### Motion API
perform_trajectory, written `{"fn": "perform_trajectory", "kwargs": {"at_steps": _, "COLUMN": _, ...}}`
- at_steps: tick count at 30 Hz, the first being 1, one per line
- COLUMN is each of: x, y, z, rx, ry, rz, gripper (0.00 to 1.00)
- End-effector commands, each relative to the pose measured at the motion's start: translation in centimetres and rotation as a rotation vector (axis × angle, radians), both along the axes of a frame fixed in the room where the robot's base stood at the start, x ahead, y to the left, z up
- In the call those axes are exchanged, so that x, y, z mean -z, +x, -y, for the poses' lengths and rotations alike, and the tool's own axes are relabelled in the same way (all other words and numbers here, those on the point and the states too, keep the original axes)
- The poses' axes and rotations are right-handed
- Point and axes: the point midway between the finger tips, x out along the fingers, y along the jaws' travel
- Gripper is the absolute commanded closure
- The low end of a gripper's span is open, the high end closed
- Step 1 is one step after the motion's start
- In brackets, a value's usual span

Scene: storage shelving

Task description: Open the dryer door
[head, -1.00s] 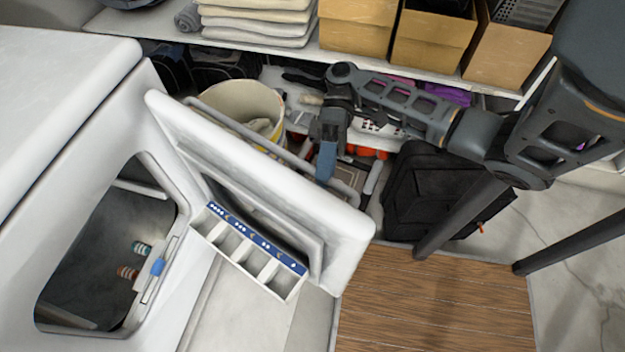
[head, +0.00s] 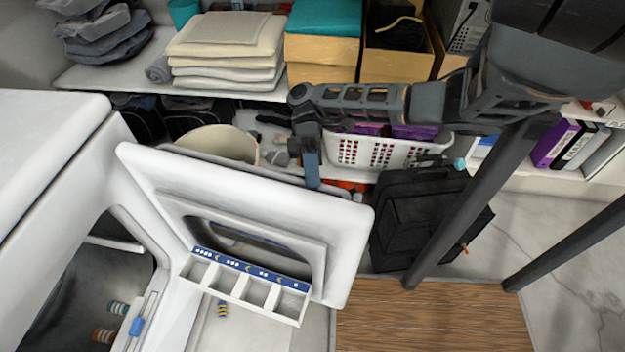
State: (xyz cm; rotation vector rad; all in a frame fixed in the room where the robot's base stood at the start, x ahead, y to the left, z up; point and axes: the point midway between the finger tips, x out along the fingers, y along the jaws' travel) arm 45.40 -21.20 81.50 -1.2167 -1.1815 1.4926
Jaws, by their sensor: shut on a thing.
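The white dryer (head: 45,130) stands at the left. Its round-cornered opening shows a dark drum (head: 75,295) inside. The dryer door (head: 290,215) stands swung out from the opening, with its inner face and a compartment tray (head: 250,285) toward the camera. My gripper (head: 311,175) reaches down behind the door's upper edge, near its far side. It is shut on part of the door there, probably the outer handle. The fingertips and the gripped part are hidden behind the door.
Behind the door stand a cream bucket (head: 225,145), a white basket (head: 375,152) and a black suitcase (head: 425,215). A shelf (head: 110,75) with folded towels (head: 225,48) and boxes lies at the back. A wooden board (head: 435,310) covers the floor at the lower right.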

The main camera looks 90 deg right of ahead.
Motion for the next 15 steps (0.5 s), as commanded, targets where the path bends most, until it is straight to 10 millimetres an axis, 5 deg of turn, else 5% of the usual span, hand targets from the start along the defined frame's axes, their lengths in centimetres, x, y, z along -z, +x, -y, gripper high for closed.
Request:
{"fn": "perform_trajectory", "kwargs": {"at_steps": 7, "x": 0.28, "y": 0.33, "z": -0.04, "rx": 0.013, "ry": -0.007, "rz": 0.001, "gripper": 1.00}}
{"fn": "perform_trajectory", "kwargs": {"at_steps": 8, "x": 0.27, "y": 0.34, "z": -0.04, "rx": 0.013, "ry": -0.007, "rz": 0.001, "gripper": 0.78}}
{"fn": "perform_trajectory", "kwargs": {"at_steps": 15, "x": 0.10, "y": 0.29, "z": -0.04, "rx": 0.010, "ry": -0.004, "rz": 0.004, "gripper": 0.55}}
